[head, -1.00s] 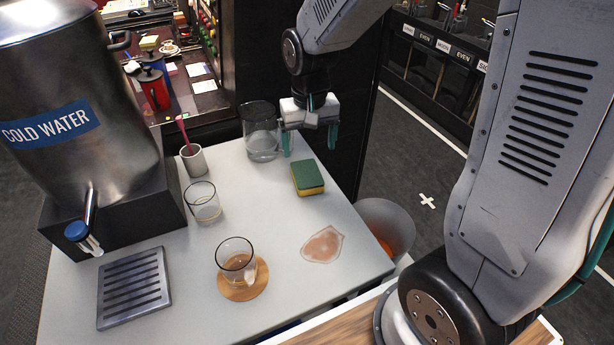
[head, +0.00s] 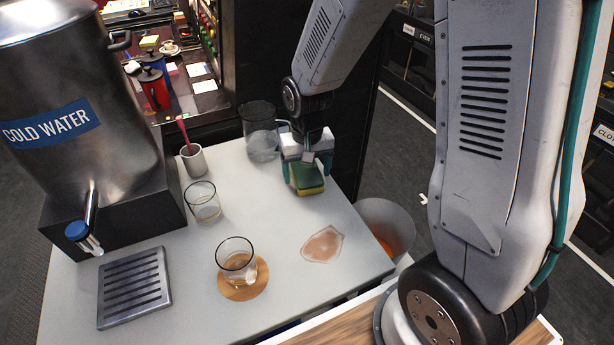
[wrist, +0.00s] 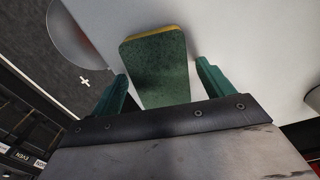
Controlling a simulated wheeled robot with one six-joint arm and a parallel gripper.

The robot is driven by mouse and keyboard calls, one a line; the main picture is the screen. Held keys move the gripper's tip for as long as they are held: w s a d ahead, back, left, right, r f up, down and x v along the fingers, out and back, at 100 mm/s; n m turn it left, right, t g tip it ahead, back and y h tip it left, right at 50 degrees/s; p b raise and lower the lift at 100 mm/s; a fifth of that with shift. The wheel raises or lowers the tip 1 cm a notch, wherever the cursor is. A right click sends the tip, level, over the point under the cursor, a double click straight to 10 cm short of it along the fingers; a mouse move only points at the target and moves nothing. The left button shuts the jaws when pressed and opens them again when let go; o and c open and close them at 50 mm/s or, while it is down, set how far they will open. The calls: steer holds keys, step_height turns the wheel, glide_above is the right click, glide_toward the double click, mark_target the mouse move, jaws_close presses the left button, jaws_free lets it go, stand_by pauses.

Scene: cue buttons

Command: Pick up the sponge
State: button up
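The sponge (head: 307,180), green on top and yellow below, lies on the white table towards its far right side. My gripper (head: 307,172) is low over the sponge, with one teal finger on each side of it. In the wrist view the sponge (wrist: 157,70) shows its green face between the two open fingers of my gripper (wrist: 160,82). A gap shows between the sponge and the right finger; the left finger is close to its side. Part of the sponge is hidden by the gripper in the head view.
A glass jar (head: 261,131) stands just left of my gripper. A brown stain (head: 322,245), a glass on a wooden coaster (head: 249,288), another glass (head: 203,203), a cup (head: 193,159) and a drip tray (head: 134,288) are on the table. A bin (head: 387,226) stands off its right edge.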

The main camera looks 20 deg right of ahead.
mark_target(306, 174)
steer(key=c, duration=0.8)
steer(key=shift+r, duration=0.15)
steer(key=shift+r, duration=0.25)
steer(key=r, duration=0.3)
steer(key=shift+s+a, duration=0.2)
steer(key=shift+s, duration=0.05)
steer(key=s+a, duration=0.3)
steer(key=s, duration=0.1)
steer(key=s+a, duration=0.3)
steer(key=s, duration=0.1)
steer(key=s+a+r, duration=0.1)
steer(key=s+a, duration=0.2)
steer(key=shift+s+a+r, duration=0.1)
steer(key=shift+s+a, duration=0.3)
